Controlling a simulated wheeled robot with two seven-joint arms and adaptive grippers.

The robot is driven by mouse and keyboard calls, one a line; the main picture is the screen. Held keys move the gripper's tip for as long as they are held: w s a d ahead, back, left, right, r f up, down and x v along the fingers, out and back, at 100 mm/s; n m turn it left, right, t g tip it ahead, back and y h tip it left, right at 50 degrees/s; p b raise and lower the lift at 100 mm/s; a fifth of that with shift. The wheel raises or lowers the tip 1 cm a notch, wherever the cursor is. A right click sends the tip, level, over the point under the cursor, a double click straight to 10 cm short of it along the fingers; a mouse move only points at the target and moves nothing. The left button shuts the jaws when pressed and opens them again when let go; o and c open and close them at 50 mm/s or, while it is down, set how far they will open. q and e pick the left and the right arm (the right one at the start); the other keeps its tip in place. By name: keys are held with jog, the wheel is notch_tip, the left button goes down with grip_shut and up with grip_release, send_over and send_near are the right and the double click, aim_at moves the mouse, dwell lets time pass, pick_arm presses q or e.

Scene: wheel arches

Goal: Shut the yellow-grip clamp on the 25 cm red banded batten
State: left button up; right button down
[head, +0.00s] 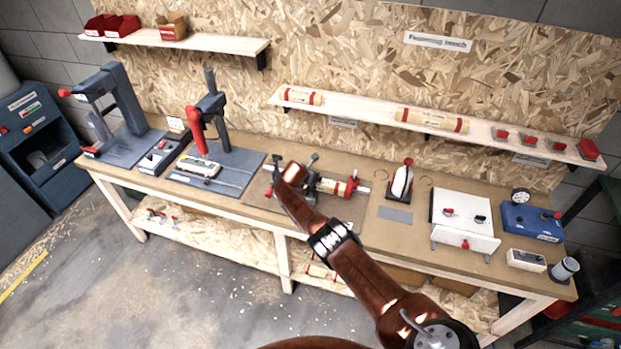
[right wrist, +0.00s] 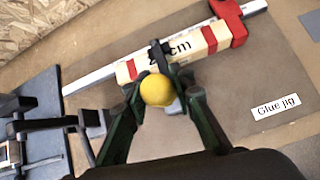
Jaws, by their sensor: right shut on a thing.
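The red banded batten (right wrist: 180,57) is pale with red bands and lies along a metal bar on the glue jig in the right wrist view. Its printed label is partly covered, leaving "cm" readable. It also shows in the head view (head: 333,187). The clamp's yellow grip (right wrist: 158,90) is a round ball between the fingers of my right gripper (right wrist: 160,88), which is shut on it. A dark clamp arm (right wrist: 158,54) reaches over the batten; I cannot tell whether it presses on it. In the head view my arm hides the grip. My left gripper is out of view.
A red stop (right wrist: 230,22) sits at the batten's right end. Dark metal parts (right wrist: 45,127) stand left of my fingers. Other banded battens (head: 430,120) lie on the shelf.

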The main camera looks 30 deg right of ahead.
jog(key=c, duration=1.7)
grip_release()
jog(key=shift+a, duration=0.1)
jog(key=shift+o, duration=0.2)
jog(key=shift+a, duration=0.1)
jog(key=shift+s+a+r, duration=0.3)
jog(key=shift+a+r, duration=0.15)
jog(key=shift+r, duration=0.05)
jog(key=shift+s+a+r, duration=0.15)
jog(key=shift+s+r, duration=0.25)
jog(key=shift+r, duration=0.15)
jog(key=v, duration=0.9)
